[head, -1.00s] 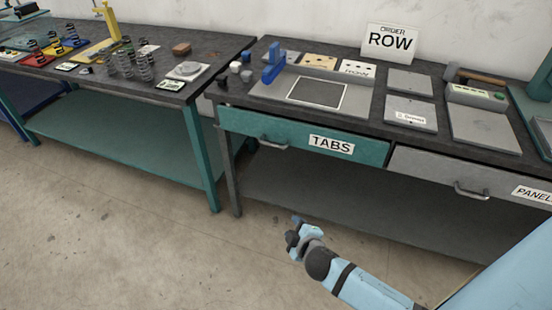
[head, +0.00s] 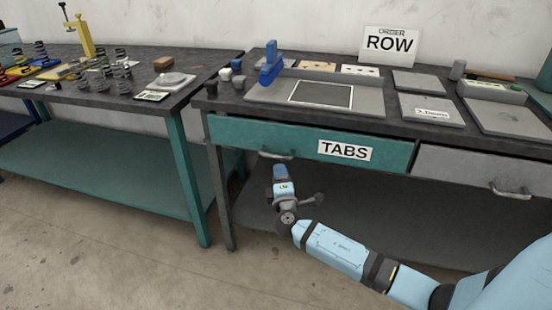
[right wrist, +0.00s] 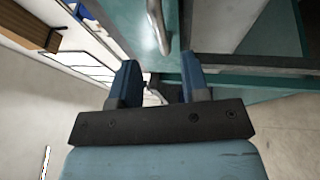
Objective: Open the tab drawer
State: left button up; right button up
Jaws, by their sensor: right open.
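The tab drawer has a teal front (head: 290,138) with a white "TABS" label (head: 345,150), and it sits shut under the right-hand bench. Its grey bar handle (head: 276,155) is at the left part of the front. My right gripper (head: 280,167) is just below the handle in the head view, its fingers hard to make out there. In the right wrist view my right gripper (right wrist: 158,78) has its two blue fingers spread with nothing between them. The metal handle (right wrist: 158,25) shows beyond the fingertips, apart from them. My left gripper is not in view.
A grey drawer (head: 470,168) with its own handle (head: 512,192) is beside the tab drawer. The bench top (head: 235,105) holds trays, a blue tool (head: 271,64) and an "ORDER ROW" sign (head: 390,45). A lower shelf (head: 370,215) lies under the drawers. Another bench stands left.

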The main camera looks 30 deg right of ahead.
aim_at(277, 158)
jog(key=x, duration=0.6)
jog(key=shift+w+d+b, duration=0.1)
jog(key=shift+w+b, duration=0.2)
jog(key=shift+b, duration=0.05)
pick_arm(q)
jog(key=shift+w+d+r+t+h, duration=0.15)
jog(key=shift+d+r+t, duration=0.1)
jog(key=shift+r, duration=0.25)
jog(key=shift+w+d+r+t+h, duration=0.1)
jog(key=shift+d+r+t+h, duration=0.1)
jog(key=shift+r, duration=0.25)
pick_arm(e)
jog(key=shift+x, duration=0.85)
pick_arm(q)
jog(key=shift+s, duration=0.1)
pick_arm(e)
grip_shut()
